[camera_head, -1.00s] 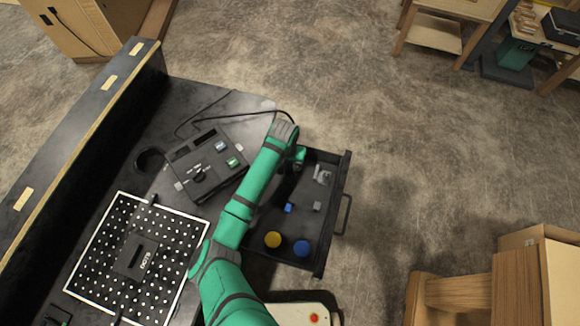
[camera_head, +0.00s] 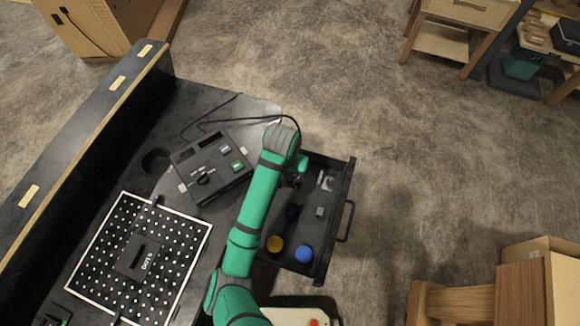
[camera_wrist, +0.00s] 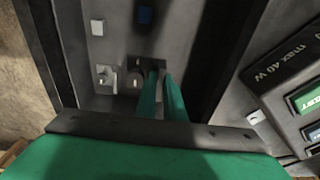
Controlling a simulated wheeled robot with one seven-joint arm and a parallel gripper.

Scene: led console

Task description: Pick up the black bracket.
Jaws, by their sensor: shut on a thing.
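An open black drawer (camera_head: 328,256) at the right side of the workbench holds small parts. My gripper (camera_wrist: 161,74) reaches down into its far end, its two green fingers close together. It is shut on a dark part at the fingertips that I take to be the black bracket (camera_wrist: 142,63). The part is dark on a dark floor, so its outline is hard to make out. In the head view my arm and shadow mostly hide the fingertips. I cannot tell whether the part is clear of the drawer floor.
A grey bracket (camera_wrist: 105,75) lies beside the fingers. A grey block (camera_head: 320,211), a blue block (camera_wrist: 145,15), a yellow disc (camera_head: 275,244) and a blue disc (camera_head: 304,254) are also in the drawer. A black console (camera_head: 212,166) with a cable stands left of it.

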